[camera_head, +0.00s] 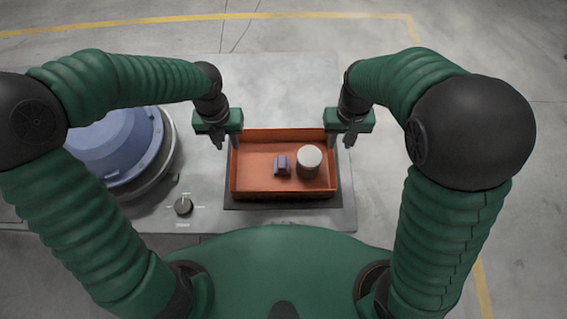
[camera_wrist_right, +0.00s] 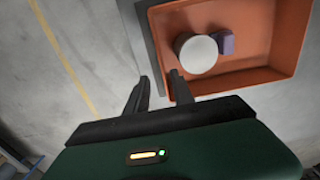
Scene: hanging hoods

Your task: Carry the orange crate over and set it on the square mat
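The orange crate (camera_head: 262,190) sits level over the dark square mat (camera_head: 285,204), whose dark edge shows along the near and right sides. The crate holds a white cylinder (camera_head: 309,162) and a small purple block (camera_head: 282,166). My left gripper (camera_head: 227,141) is at the crate's left wall near the far corner, fingers apart. My right gripper (camera_head: 343,138) is at the right wall near the far corner. In the right wrist view the right fingers (camera_wrist_right: 160,76) are apart, one outside the crate and one overlapping its inside. Whether they touch the wall is unclear.
A blue dome (camera_head: 115,145) on a round grey base stands on the grey table (camera_head: 275,90) to the left. A dark knob (camera_head: 183,206) lies left of the mat. The table beyond the crate is clear. Yellow lines mark the floor.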

